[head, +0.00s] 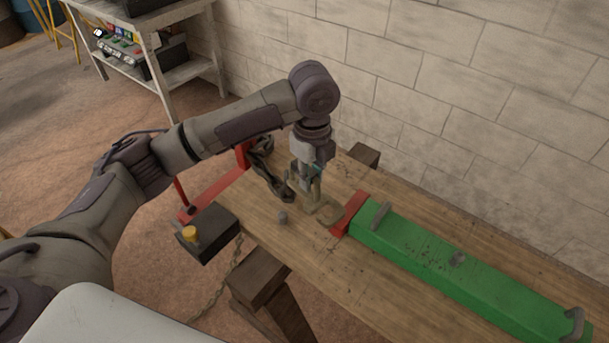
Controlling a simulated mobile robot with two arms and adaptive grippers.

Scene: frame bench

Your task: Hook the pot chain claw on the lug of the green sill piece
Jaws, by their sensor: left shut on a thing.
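The green sill piece (430,257) lies along the wooden bench, with a red end piece (348,215) at its left end. A grey lug-like part (381,215) stands on its top near that end, and another grey curved part (574,322) is at its far right end. My left gripper (307,187) points down just left of the red end and is shut on a tan, hook-shaped piece, apparently the claw (326,211). The claw is low over the bench, apart from the grey lug; whether it touches the wood is unclear. My right gripper is out of view.
A block wall (420,90) runs behind; a shelf (185,72) is at upper left.

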